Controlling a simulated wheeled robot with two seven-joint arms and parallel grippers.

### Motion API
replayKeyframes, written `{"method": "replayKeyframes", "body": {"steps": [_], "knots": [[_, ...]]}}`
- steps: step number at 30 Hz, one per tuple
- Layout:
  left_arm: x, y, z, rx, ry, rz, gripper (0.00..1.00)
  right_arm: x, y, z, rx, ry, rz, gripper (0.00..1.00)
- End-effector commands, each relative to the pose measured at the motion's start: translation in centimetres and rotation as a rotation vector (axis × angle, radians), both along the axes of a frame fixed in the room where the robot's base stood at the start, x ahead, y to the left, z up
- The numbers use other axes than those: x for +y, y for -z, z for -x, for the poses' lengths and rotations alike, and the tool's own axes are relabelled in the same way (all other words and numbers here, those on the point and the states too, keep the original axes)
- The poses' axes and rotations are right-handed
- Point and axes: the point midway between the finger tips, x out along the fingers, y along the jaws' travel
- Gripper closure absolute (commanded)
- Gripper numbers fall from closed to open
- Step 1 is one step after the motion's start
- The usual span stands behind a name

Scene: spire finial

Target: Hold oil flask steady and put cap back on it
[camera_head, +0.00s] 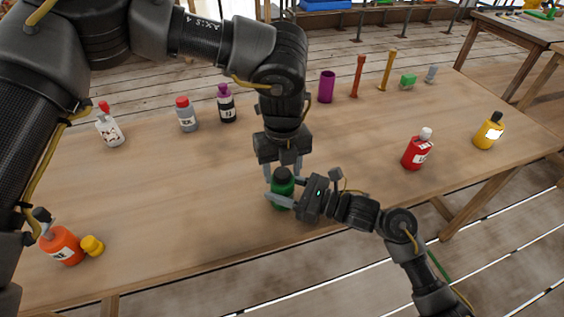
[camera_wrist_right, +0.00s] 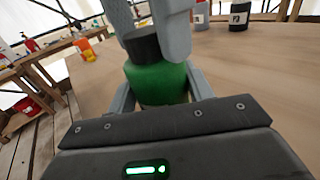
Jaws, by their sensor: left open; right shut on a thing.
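A green flask (camera_head: 282,192) stands upright near the front edge of the table, with a black cap (camera_head: 283,174) on top of it. My right gripper (camera_head: 281,200) is shut around the flask's body from the right. In the right wrist view the green flask (camera_wrist_right: 157,82) sits between my right fingers, and the black cap (camera_wrist_right: 141,45) is at its top, seeming to tilt slightly. My left gripper (camera_head: 283,170) points down from above and is open, its fingers on either side of the cap. Part of the cap is hidden by a left finger in the wrist view.
An orange bottle (camera_head: 62,246) and a yellow object (camera_head: 92,246) are at front left. Grey (camera_head: 187,117) and dark (camera_head: 226,105) bottles stand behind; red (camera_head: 416,152) and yellow (camera_head: 488,132) bottles are right. The table (camera_head: 190,195) left of the flask is clear.

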Motion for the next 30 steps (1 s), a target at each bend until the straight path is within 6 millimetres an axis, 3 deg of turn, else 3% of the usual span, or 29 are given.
{"method": "replayKeyframes", "body": {"steps": [6,17,20,28,30], "knots": [[0.01,0.01,0.00,0.000,0.000,0.000,0.48,-0.01,0.03,-0.01,0.000,0.000,0.001,1.00],[0.03,-0.02,-0.01,0.000,0.000,-0.001,0.93,-0.01,0.03,-0.01,0.000,0.000,0.001,1.00],[0.03,-0.02,-0.01,0.000,0.036,-0.001,0.93,-0.01,0.03,-0.01,0.000,0.000,0.001,1.00],[0.09,0.01,-0.03,0.001,0.471,-0.001,0.93,-0.01,0.03,-0.01,0.000,0.000,0.001,1.00],[0.10,0.01,-0.04,0.000,0.458,-0.002,0.93,-0.01,0.03,-0.01,0.000,0.000,0.001,1.00]]}}
